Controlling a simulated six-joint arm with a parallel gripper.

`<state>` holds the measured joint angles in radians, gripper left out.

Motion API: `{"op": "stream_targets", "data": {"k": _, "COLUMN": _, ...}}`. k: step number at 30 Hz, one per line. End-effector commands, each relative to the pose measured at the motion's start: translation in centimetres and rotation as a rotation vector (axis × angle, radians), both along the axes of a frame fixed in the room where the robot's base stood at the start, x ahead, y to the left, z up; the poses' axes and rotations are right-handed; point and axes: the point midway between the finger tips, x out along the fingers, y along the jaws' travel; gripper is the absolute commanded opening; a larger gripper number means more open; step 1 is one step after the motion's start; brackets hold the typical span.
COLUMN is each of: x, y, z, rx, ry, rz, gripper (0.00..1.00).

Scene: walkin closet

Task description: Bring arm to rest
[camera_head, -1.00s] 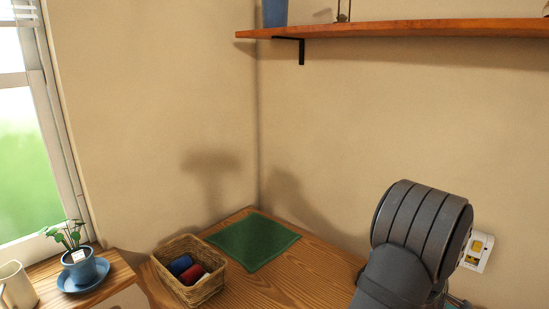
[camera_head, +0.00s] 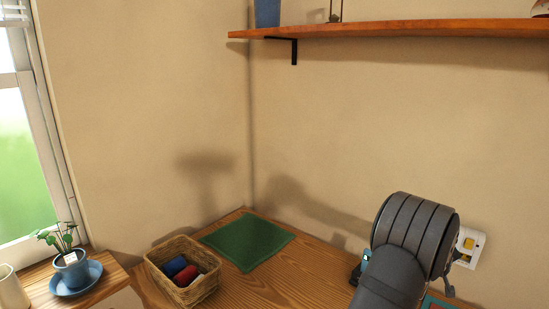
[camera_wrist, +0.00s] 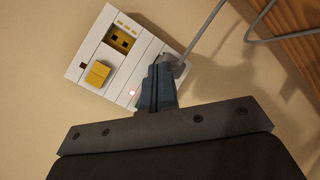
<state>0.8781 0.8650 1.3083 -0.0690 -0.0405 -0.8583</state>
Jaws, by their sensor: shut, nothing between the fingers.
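My arm rises at the lower right of the head view. The panel also shows in the head view (camera_head: 477,247), right of my arm.
A wicker basket (camera_head: 152,272) with red and blue items stands left of a green mat (camera_head: 247,240) on the table (camera_head: 290,285). A potted plant (camera_head: 70,262) stands on a blue saucer at far left. A wooden shelf (camera_head: 400,29) spans the wall above. The table's middle is clear.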

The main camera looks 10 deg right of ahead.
Motion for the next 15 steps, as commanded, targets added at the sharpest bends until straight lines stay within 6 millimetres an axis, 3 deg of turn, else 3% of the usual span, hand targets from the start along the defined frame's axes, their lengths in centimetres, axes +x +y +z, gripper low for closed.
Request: {"op": "stream_targets", "data": {"k": 15, "x": 0.35, "y": -0.38, "z": -0.27, "rx": 0.060, "ry": -0.012, "rz": -0.035, "gripper": 0.00}}
